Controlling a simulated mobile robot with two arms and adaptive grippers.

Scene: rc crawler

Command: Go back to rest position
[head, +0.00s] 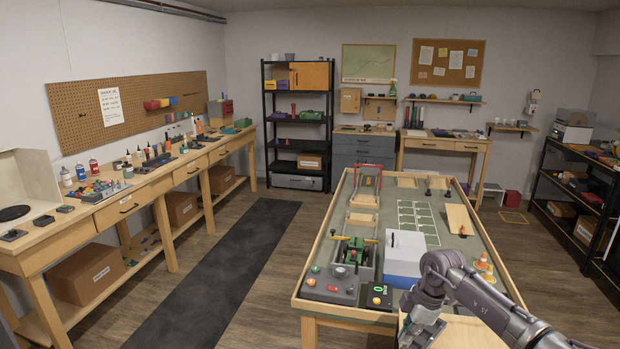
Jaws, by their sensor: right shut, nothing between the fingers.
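My right arm comes in from the lower right, bent at a joint over the near right corner of the course table (490,262). My right gripper (420,333) hangs down at the table's near edge, close to the bottom of the picture. It is shut and holds nothing; its fingertips are partly cut off by the frame. My left gripper is not in view. On the table, a small green vehicle (355,251) sits between dark rails at the near left. A white and blue box (404,254) stands just beyond my right arm.
A grey control box (330,286) and a black box with a green display (379,296) sit at the table's near left. A long workbench (150,185) lines the left wall. The dark floor mat (225,270) is clear.

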